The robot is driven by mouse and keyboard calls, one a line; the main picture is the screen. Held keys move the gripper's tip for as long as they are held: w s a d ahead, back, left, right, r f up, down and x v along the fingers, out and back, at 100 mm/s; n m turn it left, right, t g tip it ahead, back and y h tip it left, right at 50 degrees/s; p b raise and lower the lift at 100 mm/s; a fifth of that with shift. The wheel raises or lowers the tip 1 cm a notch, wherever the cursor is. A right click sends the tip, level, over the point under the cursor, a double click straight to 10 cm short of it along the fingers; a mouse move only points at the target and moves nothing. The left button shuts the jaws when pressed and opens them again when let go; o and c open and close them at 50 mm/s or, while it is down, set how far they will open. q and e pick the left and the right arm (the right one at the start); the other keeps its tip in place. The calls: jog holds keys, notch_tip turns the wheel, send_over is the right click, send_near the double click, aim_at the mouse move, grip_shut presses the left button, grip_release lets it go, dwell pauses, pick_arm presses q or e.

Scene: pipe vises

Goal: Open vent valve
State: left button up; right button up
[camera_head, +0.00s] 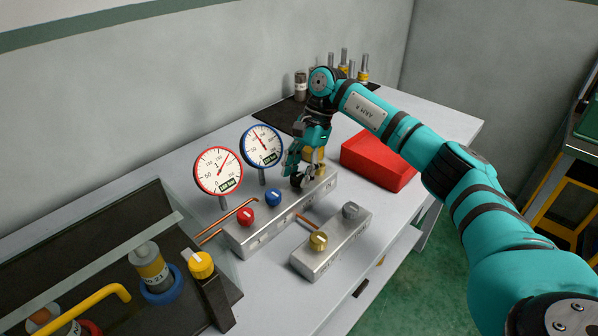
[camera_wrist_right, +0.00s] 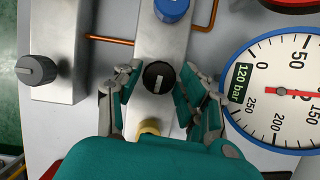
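A long metal valve block (camera_head: 262,236) on the bench carries a red knob (camera_head: 246,217), a blue knob (camera_head: 273,197) and a black knob (camera_wrist_right: 158,77). A shorter block (camera_head: 333,252) in front has a yellow knob (camera_head: 318,241) and a grey knob (camera_head: 351,210). The labels are too small to read, so I cannot tell which knob is the vent valve. My right gripper (camera_head: 301,178) is over the far end of the long block. In the wrist view its fingers (camera_wrist_right: 162,72) are open, one on each side of the black knob, with visible gaps. My left gripper is out of view.
A red-rimmed gauge (camera_head: 218,171) and a blue-rimmed gauge (camera_head: 262,147) stand behind the long block, the blue one close to my right gripper. Copper pipes (camera_head: 308,221) link parts. A red box (camera_head: 378,160) lies to the right. A dark tray with cylinders fills the lower left.

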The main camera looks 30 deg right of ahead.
jog(key=shift+o, duration=1.1)
jog(key=shift+r, duration=0.1)
jog(key=v, duration=1.1)
jog(key=shift+d+r, duration=0.3)
jog(key=shift+r, duration=0.05)
jog(key=shift+w, duration=0.1)
